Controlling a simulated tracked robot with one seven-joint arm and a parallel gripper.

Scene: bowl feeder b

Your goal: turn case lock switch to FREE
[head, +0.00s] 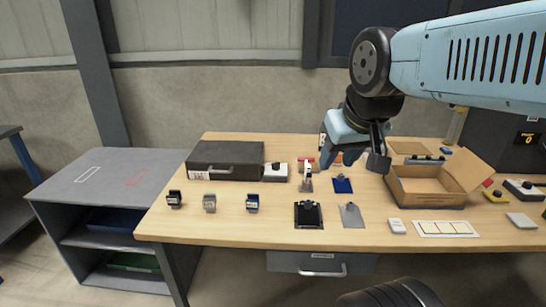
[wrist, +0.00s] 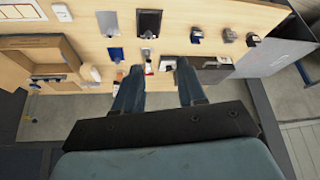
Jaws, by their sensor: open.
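A dark grey case (head: 225,161) with a front handle and a small red-and-white label lies at the back left of the bench. No FREE lettering is legible. My gripper (head: 351,164) is open and empty above the back middle of the bench, to the right of the white box. In the wrist view my gripper (wrist: 157,70) points toward the bench, with the white box (wrist: 168,63) and case (wrist: 214,76) beyond or beside its fingers.
An open cardboard box (head: 428,198) stands right of my gripper. A red-and-white upright item (head: 307,177), a blue plate (head: 342,185) and small clamp-like blocks (head: 209,203) lie around the bench.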

